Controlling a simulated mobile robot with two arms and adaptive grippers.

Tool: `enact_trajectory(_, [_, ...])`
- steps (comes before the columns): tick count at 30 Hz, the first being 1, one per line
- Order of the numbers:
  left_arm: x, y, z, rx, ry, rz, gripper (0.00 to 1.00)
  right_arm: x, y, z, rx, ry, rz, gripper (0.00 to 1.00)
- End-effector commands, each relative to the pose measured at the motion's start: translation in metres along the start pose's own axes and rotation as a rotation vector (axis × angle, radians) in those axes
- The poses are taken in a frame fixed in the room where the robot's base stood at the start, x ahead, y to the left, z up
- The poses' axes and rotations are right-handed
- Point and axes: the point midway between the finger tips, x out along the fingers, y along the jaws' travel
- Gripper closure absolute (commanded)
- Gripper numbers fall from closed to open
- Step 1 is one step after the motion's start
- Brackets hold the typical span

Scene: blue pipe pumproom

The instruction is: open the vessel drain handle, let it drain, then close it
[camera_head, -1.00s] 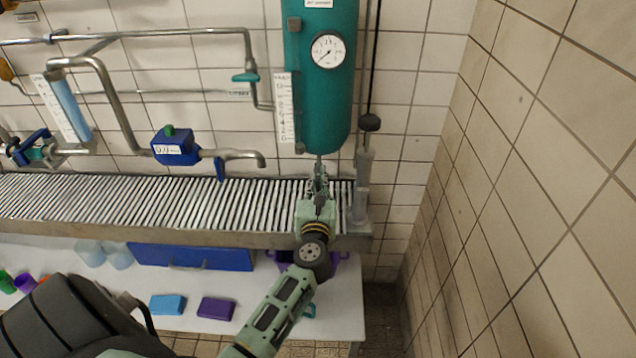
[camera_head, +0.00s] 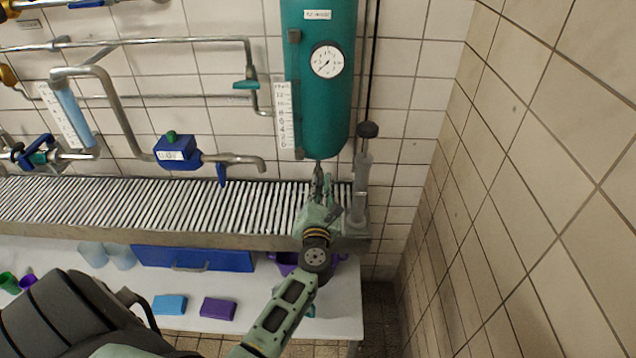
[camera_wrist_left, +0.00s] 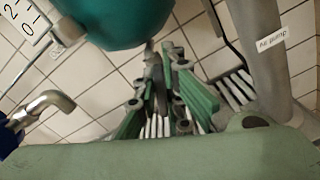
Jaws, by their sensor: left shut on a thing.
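The teal vessel (camera_head: 318,90) hangs on the tiled wall, with a round gauge (camera_head: 327,62) on its front and a level scale (camera_head: 285,115) beside it. Its drain pipe (camera_head: 318,168) comes out of the bottom. My left gripper (camera_head: 321,190) is right below the vessel, shut on the drain handle, which the fingers mostly hide. In the left wrist view the green fingers (camera_wrist_left: 163,95) close around a grey metal part under the vessel's bottom (camera_wrist_left: 110,22). My right gripper is not in view.
A slatted grate (camera_head: 150,208) runs under the vessel. An air pump (camera_head: 360,185) stands close to the right of my left gripper. A blue meter with a spout (camera_head: 175,152) is to the left. A tiled wall (camera_head: 520,180) bounds the right side.

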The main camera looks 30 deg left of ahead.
Motion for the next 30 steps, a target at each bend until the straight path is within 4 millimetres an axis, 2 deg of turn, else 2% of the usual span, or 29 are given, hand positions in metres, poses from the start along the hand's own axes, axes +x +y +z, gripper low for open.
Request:
enact_trajectory(9, [0.0,-0.003,0.001,0.301,0.002,-0.002,1.0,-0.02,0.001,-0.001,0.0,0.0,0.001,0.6])
enact_trajectory(30, [-0.001,-0.008,-0.003,0.931,0.002,-0.004,1.0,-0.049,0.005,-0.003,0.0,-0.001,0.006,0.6])
